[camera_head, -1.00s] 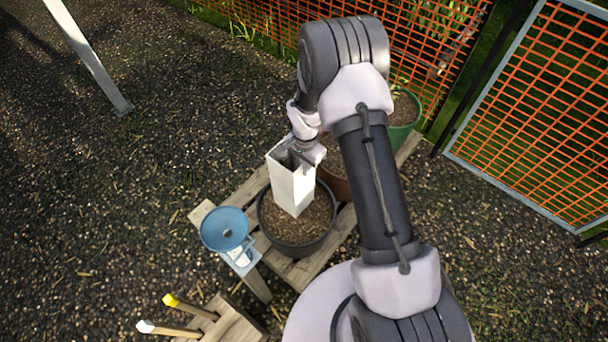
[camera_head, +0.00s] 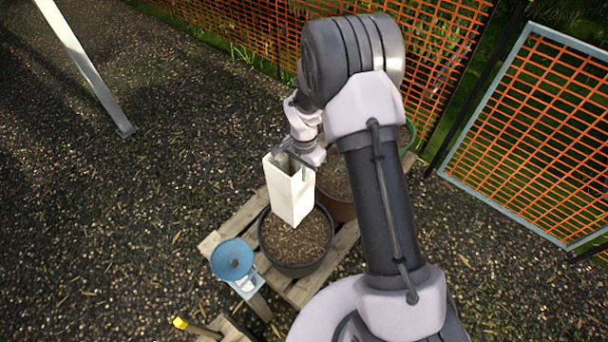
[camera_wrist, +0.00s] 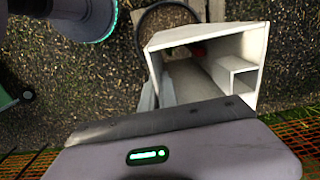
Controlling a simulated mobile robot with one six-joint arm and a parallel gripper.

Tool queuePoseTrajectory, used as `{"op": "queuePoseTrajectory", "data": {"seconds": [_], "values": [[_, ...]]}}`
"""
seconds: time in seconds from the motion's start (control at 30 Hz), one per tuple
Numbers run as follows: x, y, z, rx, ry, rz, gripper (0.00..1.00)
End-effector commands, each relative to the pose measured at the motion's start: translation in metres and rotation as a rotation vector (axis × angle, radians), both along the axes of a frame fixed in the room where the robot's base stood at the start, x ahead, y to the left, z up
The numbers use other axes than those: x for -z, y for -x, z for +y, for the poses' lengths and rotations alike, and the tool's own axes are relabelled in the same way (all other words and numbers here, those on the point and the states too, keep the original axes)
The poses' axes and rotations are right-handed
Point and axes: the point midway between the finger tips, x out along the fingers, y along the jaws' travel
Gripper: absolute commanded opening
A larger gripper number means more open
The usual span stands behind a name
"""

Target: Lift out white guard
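The white guard (camera_head: 291,192) is a tall, open-topped square tube, upright above the black pot (camera_head: 302,268) of brown soil. Its lower end looks raised clear of the soil. My gripper (camera_head: 292,156) is at the guard's top rim and looks shut on one wall; the fingers are partly hidden by the wrist. In the wrist view I look down into the open guard (camera_wrist: 255,50), which has a small step inside one corner and a small reddish spot deep within. A grey finger lies along its near left side there.
The pot stands on a wooden slatted bench (camera_head: 345,236). A brown pot (camera_head: 336,209) is close behind right. A blue dish (camera_head: 232,259) is at front left, and a yellow-tipped stake (camera_head: 181,323) lower left. Orange mesh fencing (camera_head: 530,130) is behind and right; open gravel is left.

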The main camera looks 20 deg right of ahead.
Motion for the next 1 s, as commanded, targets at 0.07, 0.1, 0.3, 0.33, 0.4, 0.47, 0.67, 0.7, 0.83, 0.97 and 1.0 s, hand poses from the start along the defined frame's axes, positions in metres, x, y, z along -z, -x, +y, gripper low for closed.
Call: {"op": "queuePoseTrajectory", "data": {"seconds": [0.07, 0.1, 0.3, 0.33, 0.4, 0.47, 0.67, 0.7, 0.83, 0.97, 1.0], "values": [[-0.013, 0.000, 0.000, 0.000, 0.000, -0.001, 0.00], [-0.017, -0.001, 0.000, 0.000, 0.000, -0.002, 0.00], [-0.039, 0.000, 0.000, 0.000, 0.000, -0.001, 0.00], [-0.043, 0.000, 0.000, 0.000, 0.000, -0.001, 0.00], [-0.051, -0.001, 0.000, 0.000, 0.000, -0.002, 0.00], [-0.058, -0.001, 0.000, 0.000, 0.000, -0.003, 0.00], [-0.080, 0.000, 0.000, 0.000, 0.000, -0.001, 0.00], [-0.084, -0.001, 0.000, 0.000, 0.000, -0.001, 0.00], [-0.099, -0.001, 0.000, 0.000, 0.000, -0.003, 0.00], [-0.113, 0.000, 0.000, 0.000, 0.000, -0.001, 0.00], [-0.118, 0.000, 0.000, 0.000, 0.000, -0.001, 0.00]]}}
